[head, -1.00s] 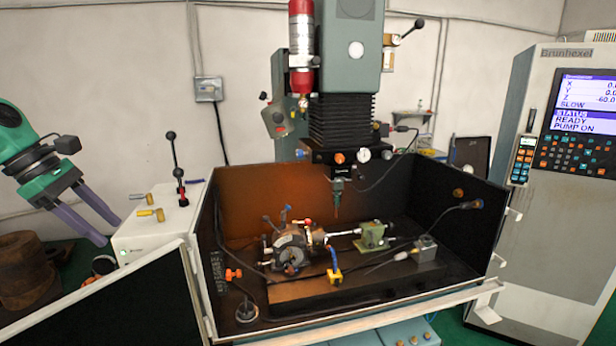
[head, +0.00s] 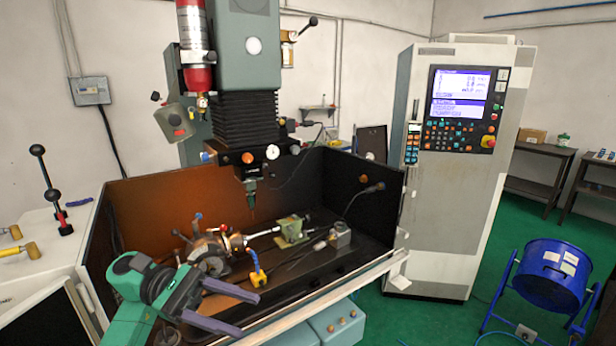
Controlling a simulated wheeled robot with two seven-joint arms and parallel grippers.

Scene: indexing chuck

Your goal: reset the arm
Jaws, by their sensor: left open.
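My left arm comes in at the bottom left, green and dark grey. Its gripper (head: 246,308) has two purple-grey fingers spread apart, with nothing between them. It is in front of the machine's enclosure, near its front edge, and covers part of the tray's front left. The indexing chuck (head: 208,254) sits on the dark bed inside the enclosure, partly hidden behind my arm. A red-knobbed lever (head: 224,229) stands at its top. A green tailstock (head: 290,229) is to the right of the chuck. My right gripper is out of view.
The spindle head (head: 251,190) hangs above the chuck. The enclosure's dark right wall (head: 355,190) bounds the bed. A control cabinet (head: 445,200) stands to the right, and a blue drum (head: 551,275) on a stand is at the far right. Green floor between them is clear.

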